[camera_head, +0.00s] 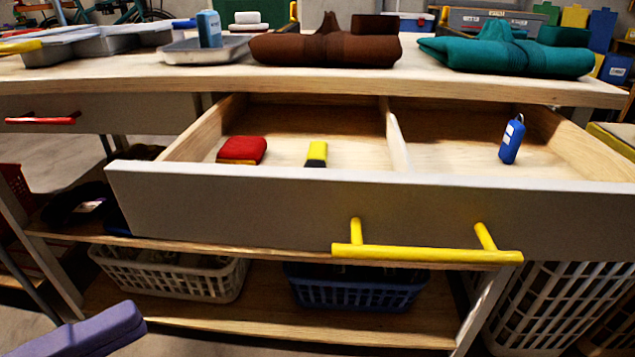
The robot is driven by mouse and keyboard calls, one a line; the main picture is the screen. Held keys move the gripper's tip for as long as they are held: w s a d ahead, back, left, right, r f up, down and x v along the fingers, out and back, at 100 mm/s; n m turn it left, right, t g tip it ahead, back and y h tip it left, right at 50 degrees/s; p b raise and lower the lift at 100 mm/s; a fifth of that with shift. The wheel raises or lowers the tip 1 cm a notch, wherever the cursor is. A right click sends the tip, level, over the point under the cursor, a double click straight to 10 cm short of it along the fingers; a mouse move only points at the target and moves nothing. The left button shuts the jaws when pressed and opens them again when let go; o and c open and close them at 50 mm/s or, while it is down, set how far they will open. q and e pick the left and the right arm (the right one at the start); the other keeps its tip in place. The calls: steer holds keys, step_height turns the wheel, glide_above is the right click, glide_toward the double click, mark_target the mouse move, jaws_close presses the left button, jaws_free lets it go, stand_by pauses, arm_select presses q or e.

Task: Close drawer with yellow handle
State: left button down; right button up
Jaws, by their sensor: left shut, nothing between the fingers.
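The drawer (230,210) with the yellow handle (430,253) is pulled out from under the table towards me. Its inside shows, split by a divider (397,140). A red item (242,150) and a yellow and black item (317,154) lie left of the divider. A blue tag-like item (512,140) is in the right part. My left gripper (125,322), purple, is at the bottom left corner, shut and empty. It is apart from the drawer, lower and left of its front. My right gripper is out of view.
A second drawer with a red handle (40,120) is shut at the left. Folded brown cloth (325,48) and teal cloth (505,55) lie on the tabletop (210,75). Baskets (170,272) stand on the lower shelf (270,315). A white basket (550,305) stands at the right.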

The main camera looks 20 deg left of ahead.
arm_select(q)
glide_toward(272, 215)
steer(key=w+d, duration=0.2)
steer(key=d, duration=0.2)
steer(key=shift+w+a+f+b, duration=0.15)
steer(key=shift+w+b, duration=0.1)
steer(key=shift+w, duration=0.25)
steer(key=shift+w+a+r+b, duration=0.15)
steer(key=shift+w+b, duration=0.1)
steer(key=shift+w, duration=0.25)
steer(key=shift+w+a, duration=0.15)
steer(key=shift+w, duration=0.35)
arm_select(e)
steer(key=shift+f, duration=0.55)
arm_select(q)
steer(key=shift+w, duration=0.15)
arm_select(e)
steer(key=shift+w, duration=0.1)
